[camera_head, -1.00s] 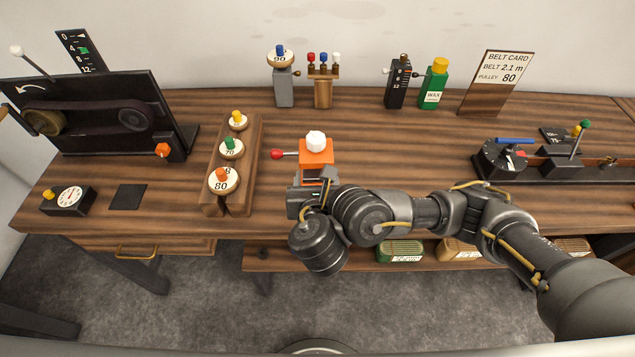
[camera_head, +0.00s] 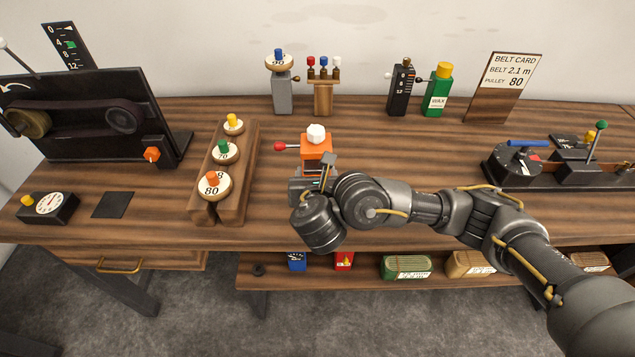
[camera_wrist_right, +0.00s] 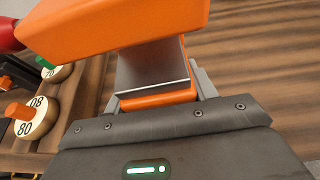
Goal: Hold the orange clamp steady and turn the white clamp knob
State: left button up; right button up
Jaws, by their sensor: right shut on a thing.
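The orange clamp (camera_head: 317,146) stands on the bench in the middle of the head view, with the white knob (camera_head: 316,131) on its top and a red-tipped lever (camera_head: 281,146) out to its left. My right gripper (camera_head: 317,170) is at the clamp's near side, and its jaws are shut on the clamp. In the right wrist view the clamp's orange top (camera_wrist_right: 120,27) overhangs the jaws, and its grey post runs down between the fingers (camera_wrist_right: 160,88). The white knob is out of that view. My left gripper is not in view.
A wooden rack (camera_head: 238,177) with several numbered pulleys stands left of the clamp. A black belt machine (camera_head: 85,115) is at the far left. A small stand of coloured pegs (camera_head: 323,88) is behind the clamp. Bare bench lies to the clamp's right.

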jog(key=w+f+b, duration=0.4)
jog(key=b, duration=0.1)
jog(key=shift+w, duration=0.2)
jog(key=shift+w+f+b, duration=0.1)
jog(key=shift+w+b, duration=0.3)
jog(key=shift+b, duration=0.05)
jog(key=shift+f+b, duration=0.55)
jog(key=shift+f, duration=0.1)
dwell(0.4)
jog(key=shift+s+f, duration=0.1)
jog(key=shift+f, duration=0.05)
dwell(0.9)
